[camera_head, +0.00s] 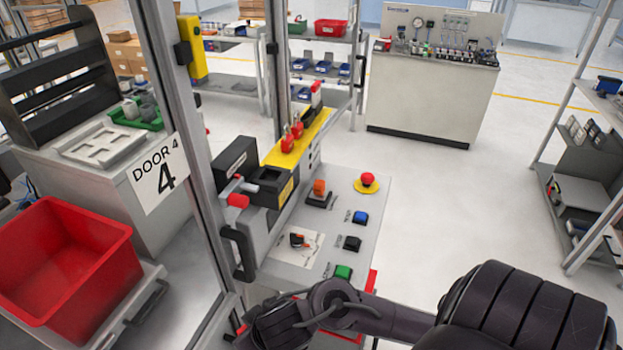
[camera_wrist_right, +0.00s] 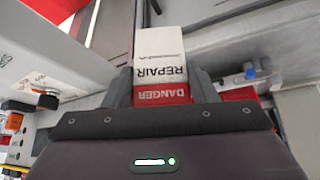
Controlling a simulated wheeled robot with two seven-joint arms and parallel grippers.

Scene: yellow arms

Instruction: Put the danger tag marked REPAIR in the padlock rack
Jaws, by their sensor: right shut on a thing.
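The danger tag (camera_wrist_right: 162,68), white with a red DANGER band and the word REPAIR, shows in the right wrist view. My right gripper (camera_wrist_right: 162,92) is shut on it, one dark finger at each side. In the head view my right arm reaches in from the lower right to the front of the control console; its fingers and the tag are mostly hidden or cut off at the bottom. I cannot tell for sure which thing is the padlock rack. Red padlock-like pieces (camera_head: 292,135) stand on a yellow strip (camera_head: 310,131) along the console's back. My left gripper is out of view.
The grey console (camera_head: 338,211) carries a red emergency button (camera_head: 368,179) and several coloured switches. A door post with a DOOR 4 sign (camera_head: 158,173) and a black handle (camera_head: 238,253) stand to its left. A red bin (camera_head: 65,262) sits far left. Open floor lies right.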

